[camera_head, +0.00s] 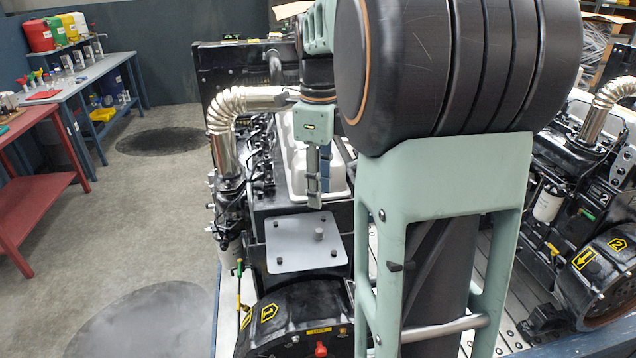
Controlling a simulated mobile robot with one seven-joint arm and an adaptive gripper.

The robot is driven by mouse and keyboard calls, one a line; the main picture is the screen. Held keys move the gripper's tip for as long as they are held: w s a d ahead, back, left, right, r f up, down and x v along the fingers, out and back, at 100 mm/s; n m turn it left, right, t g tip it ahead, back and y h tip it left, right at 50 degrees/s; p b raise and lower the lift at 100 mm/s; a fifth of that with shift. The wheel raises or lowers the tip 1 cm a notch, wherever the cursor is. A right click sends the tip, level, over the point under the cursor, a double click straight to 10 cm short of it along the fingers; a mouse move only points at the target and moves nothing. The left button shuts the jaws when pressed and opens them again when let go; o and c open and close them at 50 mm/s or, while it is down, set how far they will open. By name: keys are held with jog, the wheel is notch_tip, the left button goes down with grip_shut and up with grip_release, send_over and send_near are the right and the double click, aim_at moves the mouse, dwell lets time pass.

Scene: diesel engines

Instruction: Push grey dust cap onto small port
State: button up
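My gripper (314,200) hangs pointing down over the near end of the engine marked 1, seen edge-on. I cannot tell whether its fingers are open or shut, or whether anything is between them. A small grey cylinder (319,233) stands upright on a flat grey plate (290,252) just below the fingertips, with a visible gap. It may be the grey dust cap or a fitting; I cannot tell which. The small port cannot be made out.
My arm hides much of the engine's right side. A shiny exhaust pipe (222,125) rises left of my gripper. A second engine (590,225) stands at right.

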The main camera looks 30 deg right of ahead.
aim_at(319, 230)
jog(key=shift+f+b, duration=3.35)
jog(key=shift+f, duration=1.55)
grip_shut()
jog(key=shift+r, duration=0.1)
notch_tip(319, 230, up, 5)
jog(key=p, duration=0.5)
